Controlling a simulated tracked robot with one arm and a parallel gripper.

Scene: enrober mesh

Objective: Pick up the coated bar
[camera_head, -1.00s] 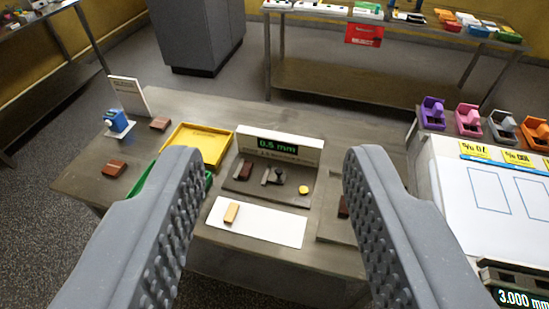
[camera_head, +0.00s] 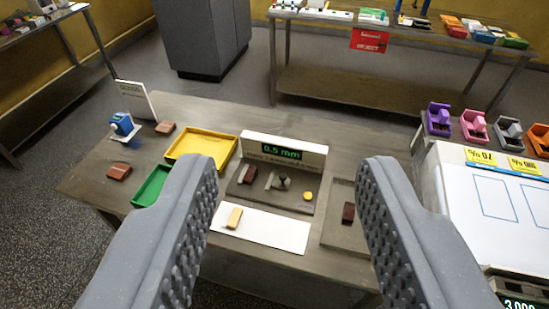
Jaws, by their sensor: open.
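My gripper (camera_head: 288,168) is open and empty, its two ridged grey fingers reaching in from the bottom, in front of the workbench. Several brown bars are in view, and I cannot tell which one is the coated bar. A dark brown bar (camera_head: 348,213) lies on a grey tray (camera_head: 338,236) beside the right finger. Another dark bar (camera_head: 247,174) sits on the gauge base below a green "0.5 mm" display (camera_head: 282,152). Redder brown bars lie at the left (camera_head: 119,171) and farther back (camera_head: 165,128). A tan bar (camera_head: 234,217) lies on a white sheet (camera_head: 272,232).
A yellow tray (camera_head: 229,150) and a green tray (camera_head: 150,187), partly hidden by the left finger, stand on the bench. A blue device (camera_head: 122,124) and a white card (camera_head: 137,100) stand at back left. Colored holders (camera_head: 474,126) stand at the right.

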